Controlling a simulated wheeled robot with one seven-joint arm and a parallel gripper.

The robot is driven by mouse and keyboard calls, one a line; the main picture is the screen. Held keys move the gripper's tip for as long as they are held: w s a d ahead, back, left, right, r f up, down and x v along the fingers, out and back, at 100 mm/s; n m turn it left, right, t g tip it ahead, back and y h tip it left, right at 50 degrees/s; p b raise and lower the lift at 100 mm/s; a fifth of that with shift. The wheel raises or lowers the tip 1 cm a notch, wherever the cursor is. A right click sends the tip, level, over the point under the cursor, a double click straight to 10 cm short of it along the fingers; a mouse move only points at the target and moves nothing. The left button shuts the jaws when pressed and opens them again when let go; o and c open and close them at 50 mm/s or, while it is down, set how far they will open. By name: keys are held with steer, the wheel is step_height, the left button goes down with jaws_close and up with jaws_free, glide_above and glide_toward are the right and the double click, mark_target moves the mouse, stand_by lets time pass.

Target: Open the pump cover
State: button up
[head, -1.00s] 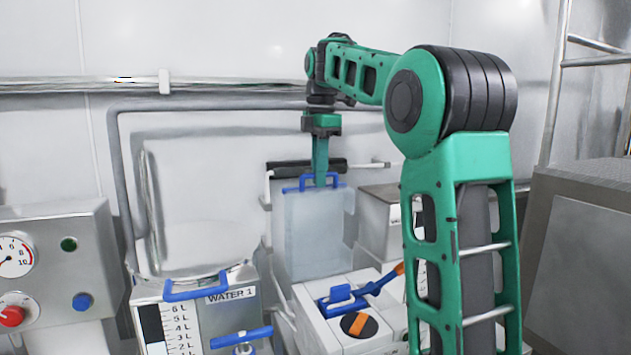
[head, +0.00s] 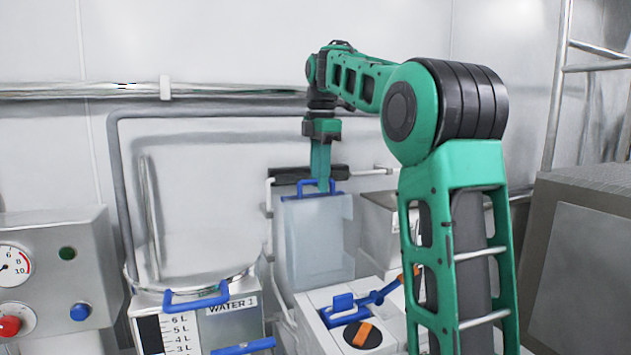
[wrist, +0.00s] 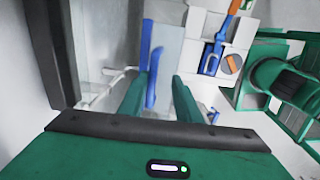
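The pump cover (head: 320,245) is a pale translucent panel standing upright in the head view. A blue handle (head: 303,184) is at its top edge. My gripper (head: 322,187) points down at this handle, with its fingertips overlapping it in the picture. In the wrist view, the blue handle (wrist: 153,80) lies between the two green fingers of my gripper (wrist: 160,79), closer to the left finger. A gap shows on the right side, so the fingers look open around the handle. The head view does not show the fingers' spacing.
A black bar (head: 290,174) runs behind the cover's top. A white unit with a blue latch (head: 345,302) and an orange-marked black knob (head: 364,333) stands in front. The WATER 1 tank (head: 232,325) and gauge panel (head: 85,240) are at left, a grey cabinet (head: 590,250) at right.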

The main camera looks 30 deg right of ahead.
step_height(320, 180, up, 11)
steer(key=shift+s+a+f, duration=0.15)
steer(key=shift+s, duration=0.1)
stand_by(0.5)
